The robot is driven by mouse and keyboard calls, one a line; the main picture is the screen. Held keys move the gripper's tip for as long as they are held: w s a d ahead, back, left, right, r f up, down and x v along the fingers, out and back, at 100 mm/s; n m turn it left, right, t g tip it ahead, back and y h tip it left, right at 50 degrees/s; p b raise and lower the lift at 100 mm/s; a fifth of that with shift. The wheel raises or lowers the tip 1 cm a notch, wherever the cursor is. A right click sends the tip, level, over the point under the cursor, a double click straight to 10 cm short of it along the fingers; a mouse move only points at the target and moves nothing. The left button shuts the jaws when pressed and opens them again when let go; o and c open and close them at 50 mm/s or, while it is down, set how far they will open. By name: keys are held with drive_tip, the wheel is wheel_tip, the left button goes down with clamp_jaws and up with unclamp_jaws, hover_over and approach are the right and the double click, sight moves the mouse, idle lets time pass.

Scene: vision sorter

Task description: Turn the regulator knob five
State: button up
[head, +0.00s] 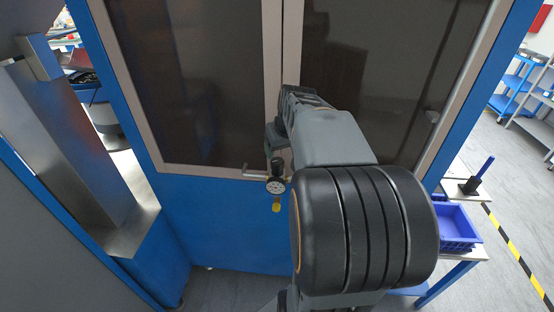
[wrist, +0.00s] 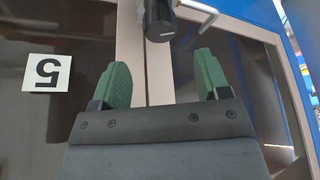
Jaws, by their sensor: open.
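The regulator (head: 276,186) is on the blue front of the cabinet, below the glazed doors. It has a round white-faced gauge and a yellow lower end. Its black knob (head: 277,163) points up; in the wrist view the dark knob (wrist: 158,22) is at the top centre, beyond the fingertips. My gripper (wrist: 162,65) is open and empty, with two green fingers spread apart and the knob lying between their lines, not gripped. In the head view my gripper (head: 276,138) is just above the knob, partly hidden by my arm.
A metal handle or pipe (head: 254,174) is just left of the regulator. The cabinet doors (head: 190,80) are close behind my gripper. A steel column (head: 70,140) stands at left. A blue bin (head: 456,226) sits on a table at right.

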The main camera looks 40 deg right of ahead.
sight(277, 160)
drive_tip(key=x, duration=0.7)
drive_tip(key=shift+w+f+p, duration=0.15)
drive_tip(key=shift+f+p, duration=0.15)
drive_tip(key=c, duration=0.9)
drive_tip(key=shift+m, duration=0.3)
